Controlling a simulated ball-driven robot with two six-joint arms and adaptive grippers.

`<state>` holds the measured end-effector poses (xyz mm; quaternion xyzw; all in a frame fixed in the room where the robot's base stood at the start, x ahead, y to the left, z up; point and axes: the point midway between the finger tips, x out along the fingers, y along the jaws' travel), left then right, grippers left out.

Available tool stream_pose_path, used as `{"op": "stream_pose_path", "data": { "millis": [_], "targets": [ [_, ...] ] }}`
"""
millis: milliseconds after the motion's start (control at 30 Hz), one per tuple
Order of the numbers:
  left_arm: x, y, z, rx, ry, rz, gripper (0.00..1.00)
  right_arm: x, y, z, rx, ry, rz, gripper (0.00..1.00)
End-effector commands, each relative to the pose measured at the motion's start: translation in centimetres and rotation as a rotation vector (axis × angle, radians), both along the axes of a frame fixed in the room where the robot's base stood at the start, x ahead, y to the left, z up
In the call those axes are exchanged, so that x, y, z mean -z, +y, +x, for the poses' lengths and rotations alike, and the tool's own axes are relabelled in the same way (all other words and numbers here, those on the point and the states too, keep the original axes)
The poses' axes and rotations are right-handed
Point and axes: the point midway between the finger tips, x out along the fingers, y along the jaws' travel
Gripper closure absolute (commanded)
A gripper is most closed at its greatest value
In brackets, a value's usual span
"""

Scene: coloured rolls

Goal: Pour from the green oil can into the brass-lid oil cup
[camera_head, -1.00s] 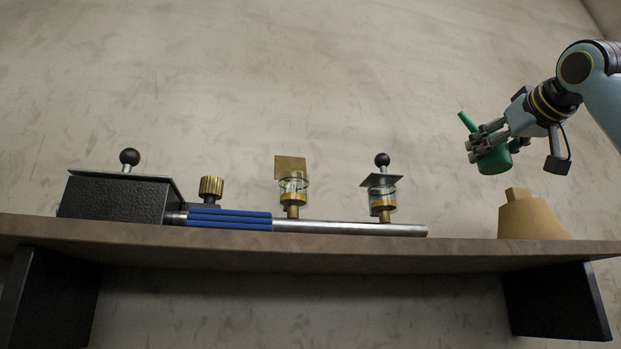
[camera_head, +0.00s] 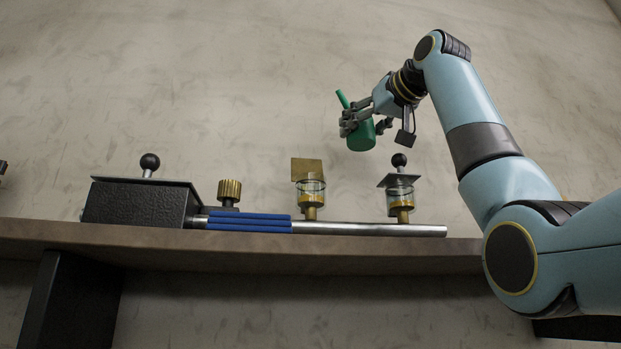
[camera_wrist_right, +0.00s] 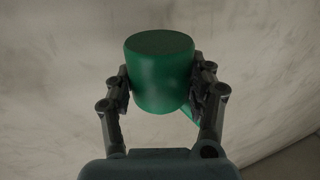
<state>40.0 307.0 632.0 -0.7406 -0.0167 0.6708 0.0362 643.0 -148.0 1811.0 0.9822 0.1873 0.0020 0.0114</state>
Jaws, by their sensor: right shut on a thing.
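My right gripper (camera_head: 352,122) is shut on the green oil can (camera_head: 362,137) and holds it in the air. The can's spout points up and left. In the right wrist view the can (camera_wrist_right: 160,75) sits between both fingers. The brass-lid oil cup (camera_head: 311,186) is a glass cup on a brass stem, and its square brass lid (camera_head: 307,169) stands raised. The can is above and to the right of this cup, apart from it. At the far left edge a small dark part shows; I cannot tell whether it is my left gripper.
A second glass cup (camera_head: 400,198) with a grey lid and black knob stands to the right on the metal bar (camera_head: 370,229). A black box (camera_head: 140,203), brass knurled knob (camera_head: 229,189) and blue strips (camera_head: 250,221) are left on the shelf (camera_head: 200,240).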

Motion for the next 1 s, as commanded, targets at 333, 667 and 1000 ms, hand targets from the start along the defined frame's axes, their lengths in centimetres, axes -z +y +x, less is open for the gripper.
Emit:
{"op": "stream_pose_path", "data": {
  "millis": [333, 667, 1000],
  "targets": [
    [0.0, 0.0, 0.0, 0.000, 0.000, 0.000, 0.60, -0.1, 0.1, -0.1, -0.001, -0.007, -0.006, 0.86],
    [0.0, 0.0, 0.0, 0.000, 0.000, 0.000, 0.60, -0.4, 0.5, -0.3, -0.002, -0.073, -0.101, 0.86],
    [0.0, 0.0, 0.0, 0.000, 0.000, 0.000, 0.60, -1.8, 1.0, -0.8, -0.002, -0.171, -0.242, 0.86]
  ]
}}
